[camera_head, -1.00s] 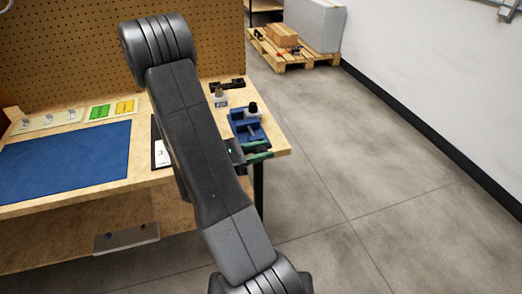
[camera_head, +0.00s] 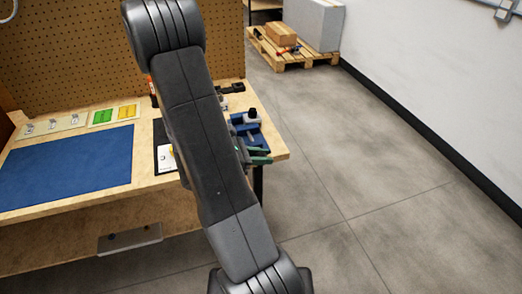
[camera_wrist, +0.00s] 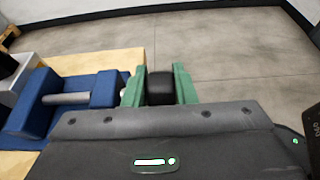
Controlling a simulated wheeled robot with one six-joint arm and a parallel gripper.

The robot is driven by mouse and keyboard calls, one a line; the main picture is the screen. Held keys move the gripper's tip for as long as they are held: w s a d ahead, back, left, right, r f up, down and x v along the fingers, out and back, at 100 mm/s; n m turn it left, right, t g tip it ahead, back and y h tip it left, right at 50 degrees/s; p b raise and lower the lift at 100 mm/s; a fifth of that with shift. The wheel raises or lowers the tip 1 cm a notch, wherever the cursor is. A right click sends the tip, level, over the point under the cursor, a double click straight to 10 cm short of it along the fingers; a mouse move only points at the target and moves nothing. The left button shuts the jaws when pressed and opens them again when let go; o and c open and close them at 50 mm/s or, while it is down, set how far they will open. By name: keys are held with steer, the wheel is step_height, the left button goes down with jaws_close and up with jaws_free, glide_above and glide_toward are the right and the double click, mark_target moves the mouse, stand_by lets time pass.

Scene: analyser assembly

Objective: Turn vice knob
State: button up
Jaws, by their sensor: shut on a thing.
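The blue vice (camera_head: 244,130) is at the right end of the workbench, partly hidden by my arm in the head view. In the wrist view the vice (camera_wrist: 103,92) is at the left, with its grey screw rod across the gap between its blue blocks. The black vice knob (camera_wrist: 160,88) sits between the green fingers of my gripper (camera_wrist: 158,82), one finger on each side, and the gripper is shut on it. In the head view the green fingers of my gripper (camera_head: 259,157) show at the bench's right edge; the knob is not clear there.
The workbench (camera_head: 272,142) carries a blue mat (camera_head: 70,165) and green and yellow cards at the left. A pegboard (camera_head: 60,60) stands behind. A pallet (camera_head: 290,53) with boxes lies on the floor beyond. The floor right of the bench is clear.

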steer(key=y+p, duration=0.1)
steer(key=y, duration=0.1)
steer(key=g+y+p, duration=0.1)
steer(key=y+p, duration=0.3)
steer(key=shift+w+d+r+g, duration=0.1)
steer(key=shift+d+g, duration=0.15)
steer(key=shift+g, duration=0.15)
steer(key=y+p, duration=0.2)
steer(key=shift+f+g+p, duration=0.25)
steer(key=shift+g+p, duration=0.15)
steer(key=shift+f+y, duration=0.1)
steer(key=shift+y, duration=0.2)
steer(key=o, duration=0.7)
steer(key=p+v, duration=0.3)
steer(key=v, duration=1)
steer(key=shift+a+r, duration=0.2)
steer(key=shift+r, duration=0.15)
